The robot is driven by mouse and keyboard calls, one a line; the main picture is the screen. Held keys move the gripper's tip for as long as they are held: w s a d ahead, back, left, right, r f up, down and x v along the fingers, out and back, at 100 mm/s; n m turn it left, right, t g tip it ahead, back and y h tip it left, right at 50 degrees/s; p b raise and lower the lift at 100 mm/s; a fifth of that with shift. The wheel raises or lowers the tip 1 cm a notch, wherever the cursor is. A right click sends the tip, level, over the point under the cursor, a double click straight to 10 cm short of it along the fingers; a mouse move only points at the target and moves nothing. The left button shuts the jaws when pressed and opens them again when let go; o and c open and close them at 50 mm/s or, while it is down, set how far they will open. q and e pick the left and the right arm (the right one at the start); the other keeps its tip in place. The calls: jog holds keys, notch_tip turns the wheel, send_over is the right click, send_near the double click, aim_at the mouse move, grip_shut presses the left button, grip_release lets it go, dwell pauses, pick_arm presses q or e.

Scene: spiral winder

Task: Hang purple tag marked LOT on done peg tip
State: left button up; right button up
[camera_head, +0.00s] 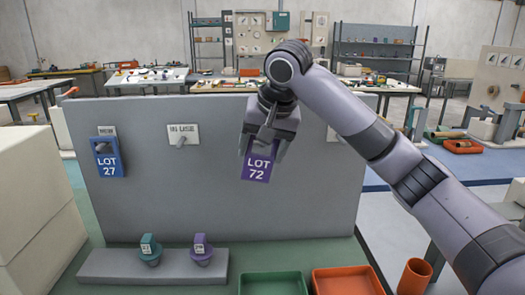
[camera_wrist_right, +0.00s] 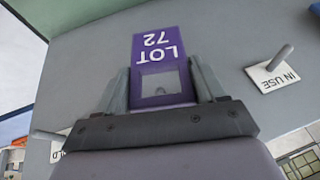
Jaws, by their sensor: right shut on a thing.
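The purple tag (camera_head: 257,168), marked LOT 72, hangs in my right gripper (camera_head: 268,140), in front of the grey upright board (camera_head: 230,215). In the right wrist view, the right gripper (camera_wrist_right: 163,90) is shut on the purple tag (camera_wrist_right: 160,50), with a window in the tag between the fingers. A bare peg (camera_head: 181,141) with a white label is left of the tag. The wrist view shows a bare peg (camera_wrist_right: 280,57) labelled IN USE. A label (camera_head: 332,134) at the right is partly hidden by my right arm. I cannot read a DONE label. My left gripper is not in view.
A blue LOT 27 tag (camera_head: 107,160) hangs at the board's left. Teal (camera_head: 150,252) and purple (camera_head: 201,250) pieces stand on a grey ledge (camera_head: 105,268). Green (camera_head: 272,284) and orange (camera_head: 346,281) trays and an orange cup (camera_head: 414,276) are at the front.

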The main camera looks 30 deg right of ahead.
jog(key=shift+w+d+f, duration=0.1)
jog(key=shift+w+d, duration=0.45)
jog(key=shift+w, duration=0.35)
jog(key=shift+w+d, duration=0.5)
jog(key=shift+w, duration=0.35)
jog(key=shift+w+d+f, duration=0.35)
jog(key=shift+w+f, duration=0.2)
jog(key=shift+w, duration=0.1)
jog(key=o, duration=1.1)
jog(key=shift+v, duration=3.6)
